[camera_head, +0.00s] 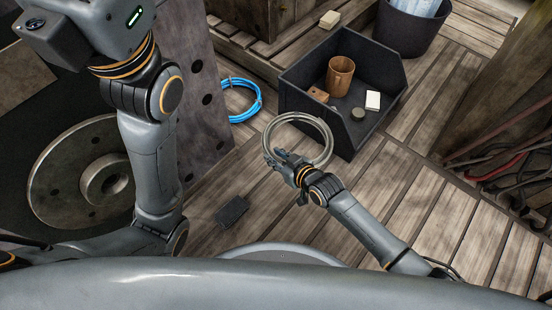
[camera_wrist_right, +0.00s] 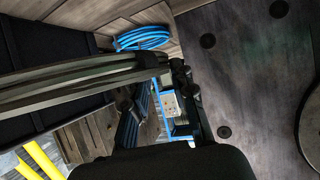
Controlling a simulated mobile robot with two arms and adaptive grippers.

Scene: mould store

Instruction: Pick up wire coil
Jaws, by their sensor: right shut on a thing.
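The wire coil (camera_head: 329,138) is a grey ring of several strands, held tilted in front of the black open bin in the head view. My right gripper (camera_head: 281,158) is shut on the lower left part of the ring. In the right wrist view the coil (camera_wrist_right: 80,82) crosses the left half of the picture as thick grey strands, running to the fingers (camera_wrist_right: 183,88). The gripped spot is partly hidden by the fingers. Of my left arm only links show at the left; its gripper is not seen.
A blue coil (camera_head: 258,106) lies beside a grey perforated plate (camera_head: 205,95). A dark flat object (camera_head: 232,211) lies on the planks. Tools lie at right.

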